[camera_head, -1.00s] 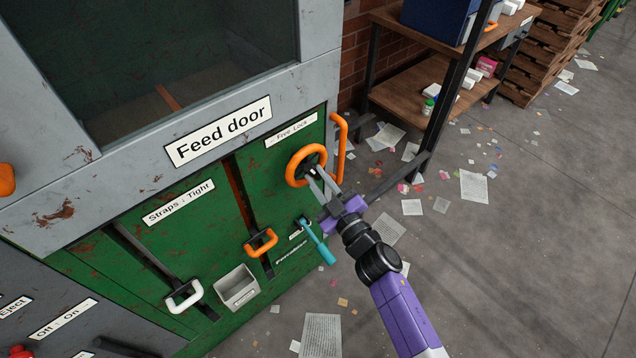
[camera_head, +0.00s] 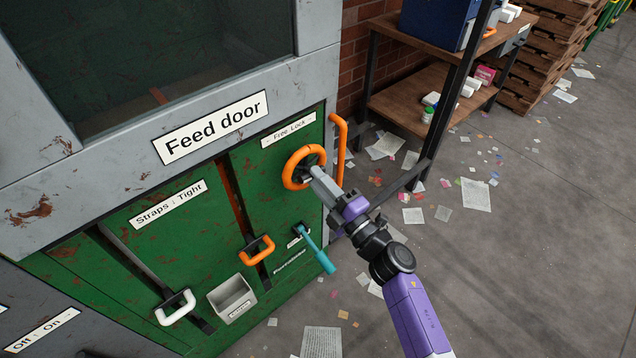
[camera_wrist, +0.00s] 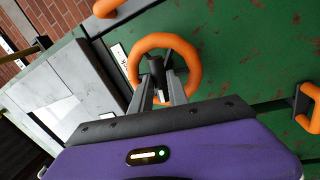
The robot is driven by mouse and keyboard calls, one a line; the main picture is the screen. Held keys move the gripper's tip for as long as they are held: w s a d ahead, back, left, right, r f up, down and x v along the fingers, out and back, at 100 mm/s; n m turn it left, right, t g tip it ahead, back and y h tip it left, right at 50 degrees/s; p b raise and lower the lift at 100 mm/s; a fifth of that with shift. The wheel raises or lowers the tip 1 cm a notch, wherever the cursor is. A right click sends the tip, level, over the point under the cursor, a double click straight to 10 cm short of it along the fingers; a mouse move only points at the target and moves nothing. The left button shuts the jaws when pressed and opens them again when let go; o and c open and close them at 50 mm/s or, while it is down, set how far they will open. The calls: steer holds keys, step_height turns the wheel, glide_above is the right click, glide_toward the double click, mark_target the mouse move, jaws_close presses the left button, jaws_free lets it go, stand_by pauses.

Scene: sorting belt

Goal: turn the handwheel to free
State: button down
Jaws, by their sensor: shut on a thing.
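The orange handwheel (camera_head: 289,170) is mounted on the green panel, below the "Free Lock" label (camera_head: 288,131). My gripper (camera_head: 317,174) reaches it from the lower right. In the wrist view the handwheel (camera_wrist: 190,52) is a full ring around a dark hub, and my gripper's fingers (camera_wrist: 162,84) are at the hub and the ring's near side. The fingers are shut on the handwheel, though the exact contact is partly hidden.
A vertical orange handle (camera_head: 338,150) stands just right of the handwheel. A teal lever (camera_head: 316,250), an orange slide handle (camera_head: 257,250) and a white handle (camera_head: 175,308) lie below. A grey bin (camera_head: 232,298) hangs low.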

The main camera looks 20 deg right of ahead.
steer(key=shift+n+y, duration=0.3)
steer(key=shift+n, duration=0.9)
steer(key=c, duration=1.3)
jaws_free()
steer(key=v, duration=0.7)
steer(key=shift+s+d+f+b, duration=0.1)
steer(key=shift+s+d+b, duration=0.05)
steer(key=shift+s+b, duration=0.25)
